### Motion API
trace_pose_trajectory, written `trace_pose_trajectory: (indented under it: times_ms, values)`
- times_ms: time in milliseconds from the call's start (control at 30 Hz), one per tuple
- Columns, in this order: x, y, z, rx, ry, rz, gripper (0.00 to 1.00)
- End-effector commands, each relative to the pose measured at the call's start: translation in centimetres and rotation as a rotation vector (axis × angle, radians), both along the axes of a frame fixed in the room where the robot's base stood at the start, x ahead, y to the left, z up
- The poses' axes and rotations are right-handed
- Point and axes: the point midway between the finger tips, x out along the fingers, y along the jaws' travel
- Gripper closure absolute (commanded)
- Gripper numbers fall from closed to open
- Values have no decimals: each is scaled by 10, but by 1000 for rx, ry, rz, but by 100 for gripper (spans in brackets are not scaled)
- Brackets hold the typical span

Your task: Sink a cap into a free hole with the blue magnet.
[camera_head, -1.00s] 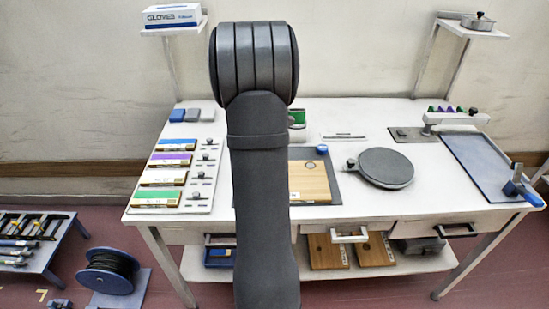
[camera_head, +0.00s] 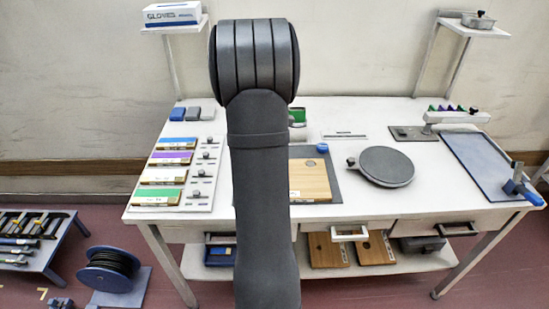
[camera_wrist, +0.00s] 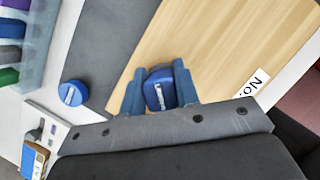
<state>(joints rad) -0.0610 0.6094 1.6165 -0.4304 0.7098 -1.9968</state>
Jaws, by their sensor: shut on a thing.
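In the wrist view my gripper (camera_wrist: 158,92) is shut on a blue piece with a white stripe (camera_wrist: 160,92), which looks like the blue magnet. It is over the wooden board (camera_wrist: 215,45); whether it touches the board cannot be told. A round blue piece with a white mark (camera_wrist: 72,93) lies apart, beside the grey mat (camera_wrist: 110,40). In the head view the board (camera_head: 312,182) has a small round mark (camera_head: 309,163) near its far edge; I cannot tell if it is a hole or a cap. My arm hides the gripper there.
A dark round turntable (camera_head: 385,166) stands right of the board. A blue tray (camera_head: 478,160) lies at the far right, by a rack of coloured pieces (camera_head: 452,109). Coloured boxes (camera_head: 172,158) line the left side. The tabletop behind the turntable is mostly clear.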

Motion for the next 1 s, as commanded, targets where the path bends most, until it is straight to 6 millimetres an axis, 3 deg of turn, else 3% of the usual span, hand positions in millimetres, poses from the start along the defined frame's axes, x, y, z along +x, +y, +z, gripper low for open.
trace_pose_trajectory:
  times_ms: [167, 1000]
  values:
    - [-1, 0, 1, 1, 3, -1, 100]
    - [0, 0, 52, 0, -2, -1, 100]
